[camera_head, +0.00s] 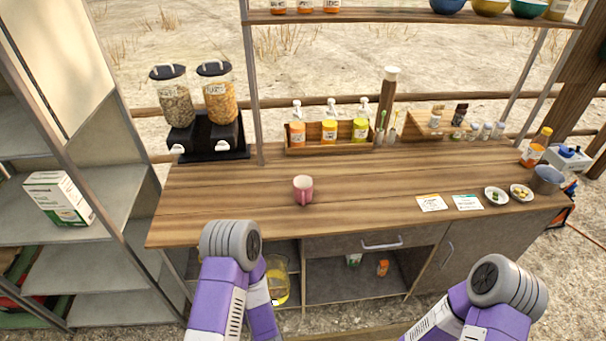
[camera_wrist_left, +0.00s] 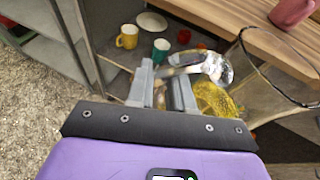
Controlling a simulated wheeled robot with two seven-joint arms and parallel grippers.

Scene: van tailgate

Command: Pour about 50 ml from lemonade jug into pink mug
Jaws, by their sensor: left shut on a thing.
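The pink mug (camera_head: 303,189) stands upright on the wooden counter, left of its middle; part of it also shows at the top right of the left wrist view (camera_wrist_left: 291,12). The lemonade jug (camera_head: 278,279) is clear with yellow liquid low in it, and sits in front of the cabinet, below the counter's front edge in the head view. In the left wrist view my left gripper (camera_wrist_left: 164,88) is shut on the handle of the jug (camera_wrist_left: 262,85), with the wide rim toward the right. My right arm shows at the lower right of the head view, but its gripper is out of view.
The counter (camera_head: 240,215) is clear around the mug. Cards (camera_head: 432,203) and small dishes (camera_head: 496,196) lie at the right. Cereal dispensers (camera_head: 208,115) and a bottle caddy (camera_head: 328,135) stand behind. A yellow mug (camera_wrist_left: 127,37) and other items sit in the cabinet below.

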